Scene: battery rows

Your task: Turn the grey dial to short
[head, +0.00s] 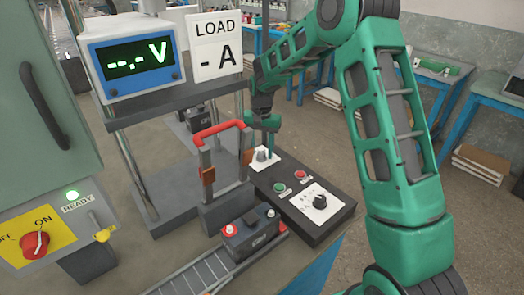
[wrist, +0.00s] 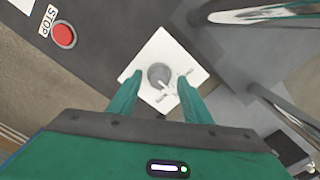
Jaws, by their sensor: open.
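The grey dial (head: 262,155) sits on a white label plate (head: 273,162) at the far end of the black control box. In the wrist view the dial (wrist: 158,73) lies between the two green fingers of my gripper (wrist: 160,78). The fingers are spread, one on each side, with a gap to the dial. A pale pointer mark on the dial aims toward the lower right of the wrist view. Small marks on the plate are too small to read. In the head view my gripper (head: 268,143) is over the dial and partly hides it.
The box (head: 310,232) also carries a green button (head: 280,188), a red button (head: 300,175) and a black knob (head: 320,201). The display reads "--.- V" (head: 136,59).

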